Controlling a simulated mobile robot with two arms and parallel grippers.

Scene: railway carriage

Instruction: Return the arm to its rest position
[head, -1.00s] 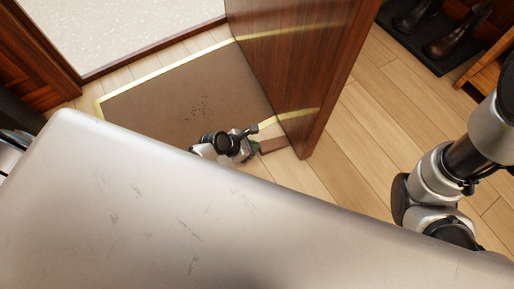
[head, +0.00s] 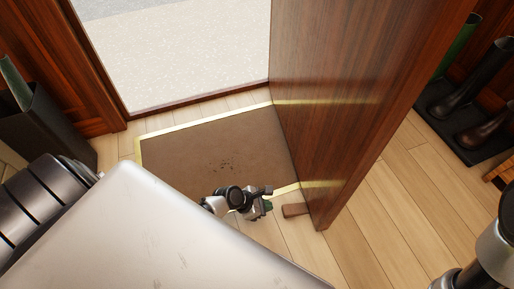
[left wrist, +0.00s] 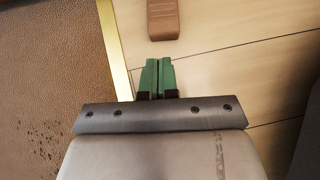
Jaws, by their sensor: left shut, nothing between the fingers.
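My left gripper (head: 268,206) is low over the floor beside the brown mat's yellow edge. Its green fingers are shut and empty, and they also show in the left wrist view (left wrist: 158,72). A brown wedge-shaped block (head: 295,210) lies on the floor by the foot of the wooden door (head: 345,110). The block also shows ahead of the fingertips in the left wrist view (left wrist: 162,20), with a gap of bare floor between. My right arm (head: 488,262) shows only in part at the right edge, and its gripper is out of view.
The door stands open beside the doorway (head: 185,45). A brown mat (head: 190,150) with yellow edging lies in front of the doorway. Dark boots (head: 488,125) stand on a black tray at the right. A dark bin (head: 35,125) stands at the left.

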